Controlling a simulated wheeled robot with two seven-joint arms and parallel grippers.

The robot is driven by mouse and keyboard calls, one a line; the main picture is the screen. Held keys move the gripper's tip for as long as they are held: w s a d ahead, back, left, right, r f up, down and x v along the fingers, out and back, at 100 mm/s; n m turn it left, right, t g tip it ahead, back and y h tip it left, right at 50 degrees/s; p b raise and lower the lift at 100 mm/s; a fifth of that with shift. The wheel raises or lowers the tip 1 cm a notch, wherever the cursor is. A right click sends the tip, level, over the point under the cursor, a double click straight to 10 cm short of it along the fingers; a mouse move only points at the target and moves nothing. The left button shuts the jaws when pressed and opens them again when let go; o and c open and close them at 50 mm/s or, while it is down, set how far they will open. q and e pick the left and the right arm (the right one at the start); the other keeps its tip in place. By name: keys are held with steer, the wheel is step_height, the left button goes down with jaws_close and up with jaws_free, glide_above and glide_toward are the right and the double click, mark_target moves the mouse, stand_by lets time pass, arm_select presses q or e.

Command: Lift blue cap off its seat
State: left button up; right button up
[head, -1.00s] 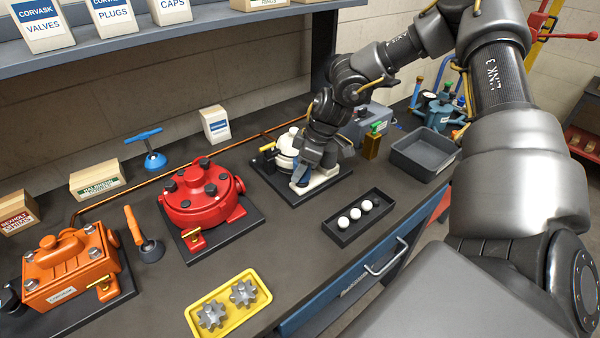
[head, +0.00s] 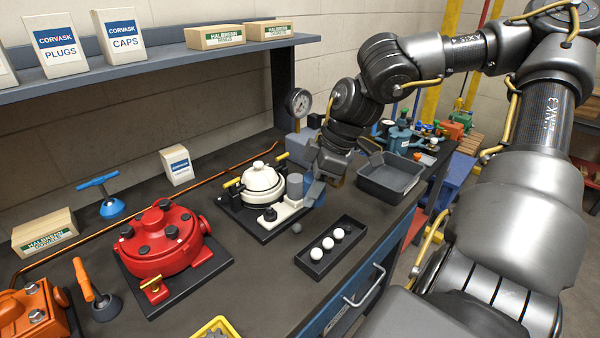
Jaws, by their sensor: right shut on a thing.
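The white motor (head: 262,181) stands on a black base plate, with a white side block carrying a grey upright cylinder (head: 295,186). My right gripper (head: 313,193) is at the right side of this cylinder, pointing down. It is shut on the blue cap (head: 309,183), of which only a small blue part shows between and beside the fingers. The cap appears beside the cylinder, off to its right; the gap between them is too small to judge. My left gripper is not in view.
A red motor (head: 160,240) stands to the left. A grey bin (head: 383,184) is at the right. The shelf (head: 180,58) overhangs behind.

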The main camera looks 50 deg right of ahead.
mark_target(306, 177)
steer(key=shift+s+r, duration=0.1)
steer(key=shift+s, duration=0.2)
steer(key=shift+r, duration=0.1)
steer(key=shift+r+p, duration=2.35)
steer(key=shift+r, duration=0.55)
